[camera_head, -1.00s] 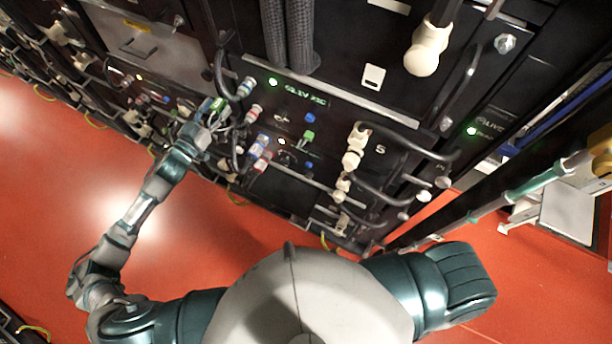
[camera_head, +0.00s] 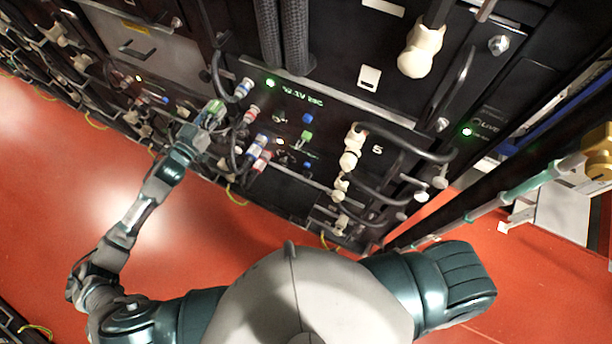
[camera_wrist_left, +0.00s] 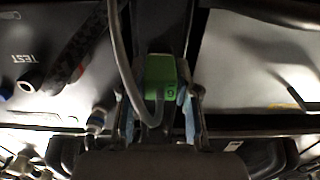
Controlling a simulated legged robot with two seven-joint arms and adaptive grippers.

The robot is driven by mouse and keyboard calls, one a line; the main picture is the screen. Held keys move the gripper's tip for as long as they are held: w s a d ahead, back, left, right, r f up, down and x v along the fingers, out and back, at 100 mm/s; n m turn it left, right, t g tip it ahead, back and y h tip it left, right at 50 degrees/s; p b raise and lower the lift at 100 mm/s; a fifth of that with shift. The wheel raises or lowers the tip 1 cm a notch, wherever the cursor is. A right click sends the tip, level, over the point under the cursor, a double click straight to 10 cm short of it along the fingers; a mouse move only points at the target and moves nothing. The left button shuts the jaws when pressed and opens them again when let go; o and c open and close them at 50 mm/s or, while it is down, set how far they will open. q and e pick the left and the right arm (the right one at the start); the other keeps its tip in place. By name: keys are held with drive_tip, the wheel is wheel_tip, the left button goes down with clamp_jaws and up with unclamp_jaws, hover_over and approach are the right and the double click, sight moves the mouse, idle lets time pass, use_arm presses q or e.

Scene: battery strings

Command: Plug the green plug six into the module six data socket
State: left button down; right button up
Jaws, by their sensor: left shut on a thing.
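The green plug marked 6 (camera_wrist_left: 160,80) sits between the fingers of my left gripper (camera_wrist_left: 162,112), shut on it, with a grey cable looping from it. In the head view the left gripper (camera_head: 208,116) holds the green plug (camera_head: 213,107) in front of the rack, left of the coloured connectors. Whether the plug touches the rack face cannot be told. The module six data socket cannot be made out; the gripper and cables cover that area. My right gripper is out of the head view.
Blue-white (camera_head: 257,143) and red-white connectors (camera_head: 262,160) with cables crowd just right of the gripper. Another green connector (camera_head: 306,136) is farther right, near cream plugs (camera_head: 350,160) and the number 5. Red floor (camera_head: 240,215) lies clear below.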

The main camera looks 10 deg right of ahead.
use_arm(q)
drive_tip(key=shift+s+a+p, duration=0.3)
drive_tip(key=shift+s+a, duration=0.15)
drive_tip(key=shift+a, duration=0.1)
drive_tip(key=shift+s+a, duration=0.1)
drive_tip(key=shift+s, duration=0.1)
drive_tip(key=shift+s+a, duration=0.1)
drive_tip(key=shift+s, duration=0.15)
drive_tip(key=shift+s+a+p, duration=0.1)
drive_tip(key=shift+a+p, duration=0.05)
drive_tip(key=shift+p, duration=0.15)
drive_tip(key=p+v, duration=0.1)
drive_tip(key=v, duration=0.3)
drive_tip(key=shift+s+a, duration=0.25)
drive_tip(key=shift+s, duration=0.05)
idle(0.3)
drive_tip(key=shift+d, duration=0.1)
idle(0.4)
